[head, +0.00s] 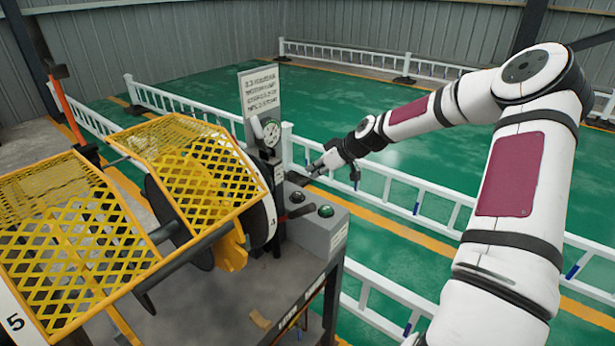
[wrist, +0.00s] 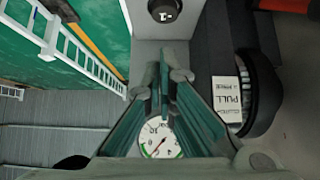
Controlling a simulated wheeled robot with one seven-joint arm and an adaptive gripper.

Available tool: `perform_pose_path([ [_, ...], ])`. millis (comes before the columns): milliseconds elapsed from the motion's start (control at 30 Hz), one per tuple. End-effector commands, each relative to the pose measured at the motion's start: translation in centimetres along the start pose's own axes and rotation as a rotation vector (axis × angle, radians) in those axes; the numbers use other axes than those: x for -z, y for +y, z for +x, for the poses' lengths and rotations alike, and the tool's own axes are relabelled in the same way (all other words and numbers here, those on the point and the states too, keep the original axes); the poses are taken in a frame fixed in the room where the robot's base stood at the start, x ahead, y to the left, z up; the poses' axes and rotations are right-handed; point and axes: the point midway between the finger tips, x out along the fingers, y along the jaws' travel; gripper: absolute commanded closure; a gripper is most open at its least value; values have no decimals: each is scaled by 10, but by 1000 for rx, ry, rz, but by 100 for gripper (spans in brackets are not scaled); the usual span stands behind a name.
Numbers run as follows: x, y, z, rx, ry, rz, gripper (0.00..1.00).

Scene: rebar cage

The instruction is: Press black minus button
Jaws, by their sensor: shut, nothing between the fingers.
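In the wrist view, a round black button (wrist: 165,11) with a small white mark sits on a grey panel at the top edge, partly cut off. I cannot clearly read the mark. My gripper (wrist: 162,82) is shut and empty, with its fingertips below the button in the picture and apart from it. In the head view, my gripper (head: 313,171) is above the back of the grey control box (head: 322,235), beside the gauge post. A dark round piece (head: 297,197) and a green button (head: 326,210) sit on the box top. I cannot tell which piece is the minus button.
A round gauge (head: 271,133) and a text sign (head: 260,92) stand behind the box. Yellow mesh guards (head: 190,165) fill the left. A white railing (head: 385,190) runs behind. A "PULL" label (wrist: 226,98) is on dark machinery right of my gripper in the wrist view.

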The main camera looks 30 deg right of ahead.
Motion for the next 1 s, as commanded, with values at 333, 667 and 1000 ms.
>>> perform_pose_path([
  [333,0,0,-18,0,0,-1,100],
  [667,0,0,-18,1,0,0,100],
  [1000,0,0,-18,1,0,0,100],
])
